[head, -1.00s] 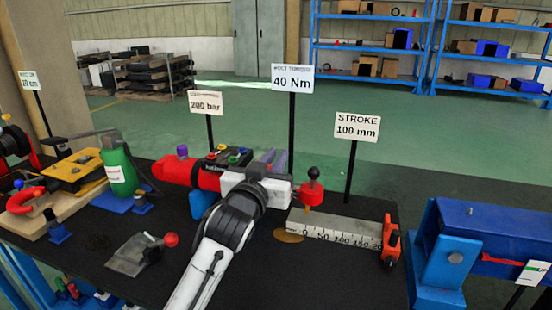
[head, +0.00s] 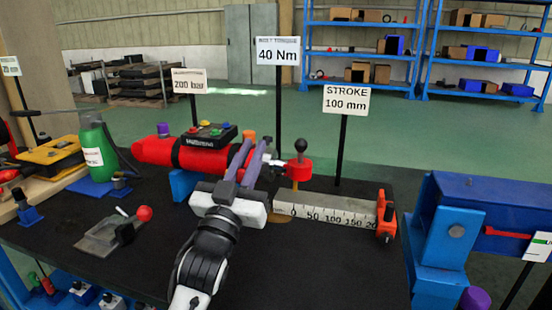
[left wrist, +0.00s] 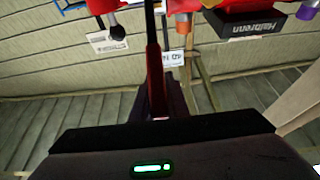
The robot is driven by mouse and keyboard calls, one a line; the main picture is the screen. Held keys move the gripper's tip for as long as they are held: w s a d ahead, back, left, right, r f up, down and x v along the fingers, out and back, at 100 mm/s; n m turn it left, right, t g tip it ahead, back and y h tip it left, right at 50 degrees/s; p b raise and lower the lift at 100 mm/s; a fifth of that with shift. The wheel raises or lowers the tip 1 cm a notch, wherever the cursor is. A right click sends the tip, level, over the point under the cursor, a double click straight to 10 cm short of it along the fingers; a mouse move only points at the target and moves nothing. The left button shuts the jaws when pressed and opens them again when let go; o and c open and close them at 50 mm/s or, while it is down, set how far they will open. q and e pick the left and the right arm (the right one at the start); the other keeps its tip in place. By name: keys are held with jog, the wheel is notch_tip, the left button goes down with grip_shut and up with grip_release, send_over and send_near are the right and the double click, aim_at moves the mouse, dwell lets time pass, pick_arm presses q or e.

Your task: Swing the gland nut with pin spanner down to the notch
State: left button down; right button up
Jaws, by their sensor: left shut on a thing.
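The red cylinder (head: 155,151) lies across the table with a dark band near its right part. Its right end, where the gland nut sits, is largely behind my left gripper (head: 254,150). The gripper reaches in from the front with its two long purple-grey fingers. In the left wrist view a thin red and dark bar (left wrist: 155,75), apparently the pin spanner, runs between the fingers, and the gripper is shut on it. In the head view the spanner is mostly hidden by the fingers. I cannot make out the notch. My right gripper is not in view.
A stroke scale block (head: 335,208) with an orange end piece (head: 385,216) stands to the right. A red piece with a black knob (head: 299,166) is at its left end. The front table top is fairly clear.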

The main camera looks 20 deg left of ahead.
aim_at(240, 182)
pick_arm(q)
jog(key=shift+f, duration=0.1)
jog(key=c, duration=1.7)
grip_release()
jog(key=v, duration=0.7)
jog(key=shift+s+f, duration=0.1)
jog(key=shift+s, duration=0.2)
